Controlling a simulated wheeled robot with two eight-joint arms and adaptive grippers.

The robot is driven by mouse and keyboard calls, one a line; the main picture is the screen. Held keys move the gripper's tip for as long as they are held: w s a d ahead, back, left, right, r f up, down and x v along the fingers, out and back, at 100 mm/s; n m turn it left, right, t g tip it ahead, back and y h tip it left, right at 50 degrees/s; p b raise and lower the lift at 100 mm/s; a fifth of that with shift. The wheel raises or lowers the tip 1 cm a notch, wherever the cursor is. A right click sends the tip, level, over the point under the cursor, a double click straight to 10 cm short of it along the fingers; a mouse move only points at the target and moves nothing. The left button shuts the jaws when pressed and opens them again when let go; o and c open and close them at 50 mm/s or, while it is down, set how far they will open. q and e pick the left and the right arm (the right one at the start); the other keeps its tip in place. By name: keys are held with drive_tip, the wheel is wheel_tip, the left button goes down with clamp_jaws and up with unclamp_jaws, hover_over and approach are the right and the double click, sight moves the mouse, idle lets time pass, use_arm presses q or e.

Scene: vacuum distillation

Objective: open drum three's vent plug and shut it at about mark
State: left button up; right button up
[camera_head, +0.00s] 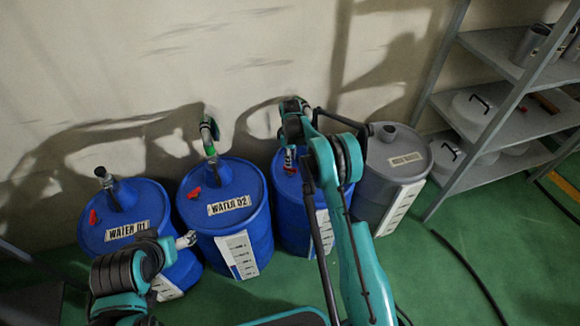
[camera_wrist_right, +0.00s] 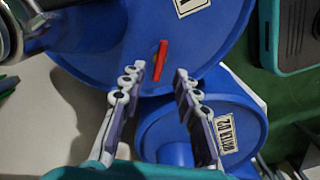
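Drum three (camera_head: 290,205) is the third blue drum from the left, largely covered by my right arm in the head view. Its white marked strip (camera_head: 325,232) shows on the front side. In the right wrist view, the blue drum top (camera_wrist_right: 100,50) fills the upper middle. Its red vent plug (camera_wrist_right: 159,60) lies between and just beyond the fingertips of my right gripper (camera_wrist_right: 157,74). Those fingers are spread apart, with nothing visibly held. My left gripper (camera_head: 186,240) seems to be the pale tip beside drums one and two; its finger gap is unclear.
Blue drums WATER 01 (camera_head: 128,215) and WATER 02 (camera_head: 222,208) stand left, each with a red plug. A grey drum (camera_head: 400,160) stands right of drum three. Metal shelves (camera_head: 520,125) stand farther right. A dark hose (camera_head: 465,265) lies on open green floor.

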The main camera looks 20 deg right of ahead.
wheel_tip(320, 180, down, 5)
drive_tip(key=shift+r+b, duration=0.2)
drive_tip(key=shift+b, duration=0.55)
clamp_jaws()
drive_tip(key=shift+m, duration=0.3)
drive_tip(key=m, duration=0.4)
drive_tip(key=shift+m, duration=0.3)
drive_tip(key=m, duration=0.5)
drive_tip(key=shift+m, duration=0.4)
